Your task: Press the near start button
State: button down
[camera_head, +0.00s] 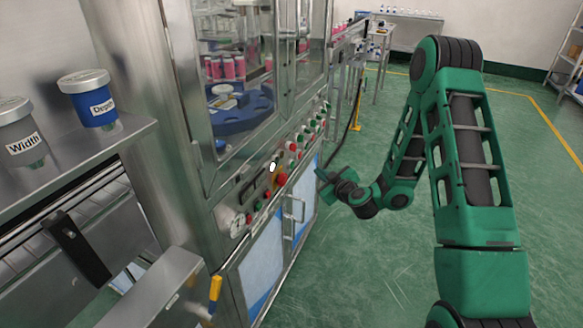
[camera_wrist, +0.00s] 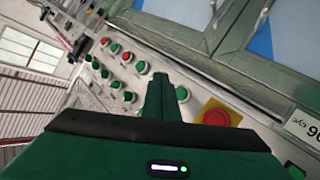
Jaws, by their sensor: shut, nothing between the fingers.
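The machine's control panel shows several green buttons and a few red ones. In the wrist view, a green button (camera_wrist: 182,94) sits just right of my gripper's fingertips (camera_wrist: 159,78), between them and the red mushroom button (camera_wrist: 216,117) on its yellow plate. Another green button (camera_wrist: 294,171) shows at the lower right. I cannot read which one is the near start button. In the head view, my gripper (camera_head: 321,175) is shut and empty, in front of the panel, right of the red mushroom button (camera_head: 281,180). Contact with the panel cannot be told.
The steel machine has a door handle (camera_head: 300,210) below the panel. A grey "Width" jar (camera_head: 20,130) and a blue jar (camera_head: 92,100) stand on the left shelf (camera_head: 135,128). The green floor (camera_head: 385,265) right of the machine is clear.

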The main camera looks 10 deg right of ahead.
aim_at(292, 165)
jog(key=w+a, duration=0.3)
jog(key=a, duration=0.2)
jog(key=shift+w+a, duration=0.15)
jog(key=shift+w, duration=0.2)
dwell(1.8)
jog(key=shift+w+a, duration=0.15)
jog(key=shift+a, duration=0.15)
